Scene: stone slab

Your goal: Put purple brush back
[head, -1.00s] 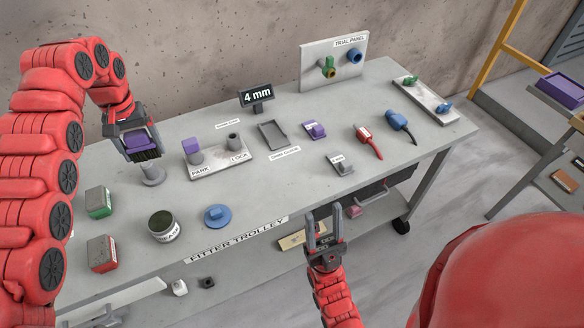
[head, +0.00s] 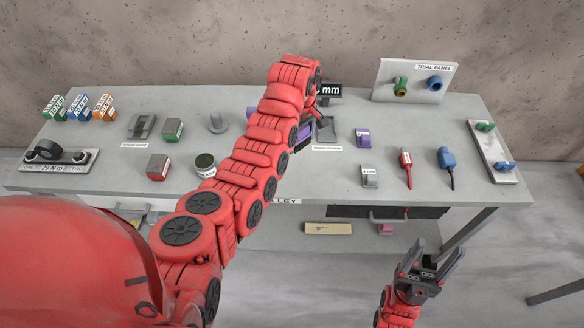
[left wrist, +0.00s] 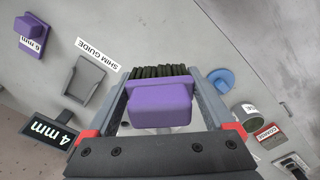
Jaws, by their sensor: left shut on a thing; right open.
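The purple brush (left wrist: 160,105), with dark bristles, is between the fingers of my left gripper (left wrist: 166,88), which is shut on it in the left wrist view. In the head view the brush (head: 303,138) is mostly hidden by my left arm, over the trolley top near the 4 mm sign (head: 329,90). It appears held above the surface. A grey round stand with a post (head: 216,124) stands empty to the left of my left arm. My right gripper (head: 432,258) is open and empty in front of the trolley.
The shim guide tray (left wrist: 87,78) is empty beside the sign. The jar (head: 205,165) is left of my arm. My arm hides the park/lock plate.

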